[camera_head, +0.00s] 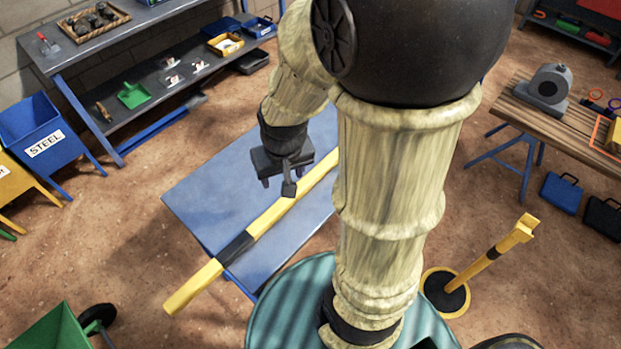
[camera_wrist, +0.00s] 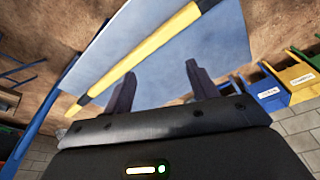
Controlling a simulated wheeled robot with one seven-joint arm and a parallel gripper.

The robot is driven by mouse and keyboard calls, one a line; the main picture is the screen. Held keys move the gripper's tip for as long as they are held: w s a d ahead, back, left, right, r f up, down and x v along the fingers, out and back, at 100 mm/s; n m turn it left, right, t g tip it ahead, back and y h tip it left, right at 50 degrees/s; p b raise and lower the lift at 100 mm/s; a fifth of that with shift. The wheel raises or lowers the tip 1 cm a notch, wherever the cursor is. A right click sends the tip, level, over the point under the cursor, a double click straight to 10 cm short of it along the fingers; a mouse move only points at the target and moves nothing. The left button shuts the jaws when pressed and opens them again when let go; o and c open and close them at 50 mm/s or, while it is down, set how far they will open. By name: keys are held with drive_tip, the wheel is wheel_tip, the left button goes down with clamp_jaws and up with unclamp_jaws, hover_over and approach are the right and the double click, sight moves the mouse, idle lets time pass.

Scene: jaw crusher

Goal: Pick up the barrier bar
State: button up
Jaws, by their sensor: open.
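The barrier bar (camera_head: 268,219) is a long yellow bar with a black band. It lies slantwise across a blue-topped table (camera_head: 205,199), and its lower left end sticks out past the table edge. Its upper right part is hidden behind my arm. My gripper (camera_head: 279,187) is over the table, close to the bar in the picture; the height gap is hard to judge. In the wrist view the bar (camera_wrist: 140,57) runs slantwise beyond the open fingers of my gripper (camera_wrist: 160,85). Nothing is between the fingers.
A yellow post (camera_head: 492,257) on a round base stands right of my arm. A wooden bench (camera_head: 560,125) is at the right. A shelf (camera_head: 150,45) and a blue STEEL bin (camera_head: 42,130) are at the left. A green cart (camera_head: 55,330) is at lower left.

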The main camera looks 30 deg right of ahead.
drive_tip(key=w+d+f+m+g+p, duration=0.2)
drive_tip(key=w+d+m+p, duration=0.1)
drive_tip(key=w+d+m, duration=0.45)
drive_tip(key=m+y+p, duration=0.1)
drive_tip(key=m, duration=0.4)
hover_over(312, 175)
drive_tip(key=d, duration=0.2)
drive_tip(key=f, duration=0.3)
drive_tip(key=shift+w+f+g, duration=0.25)
drive_tip(key=shift+w+g, duration=0.05)
drive_tip(key=shift+g, duration=0.1)
drive_tip(key=shift+s+f, duration=0.1)
drive_tip(key=f+p, duration=0.1)
drive_tip(key=f, duration=0.3)
drive_tip(key=a+f+p, duration=0.1)
drive_tip(key=f, duration=0.7)
drive_tip(key=shift+s+a+p, duration=0.15)
drive_tip(key=shift+a+p, duration=0.05)
drive_tip(key=shift+p, duration=0.2)
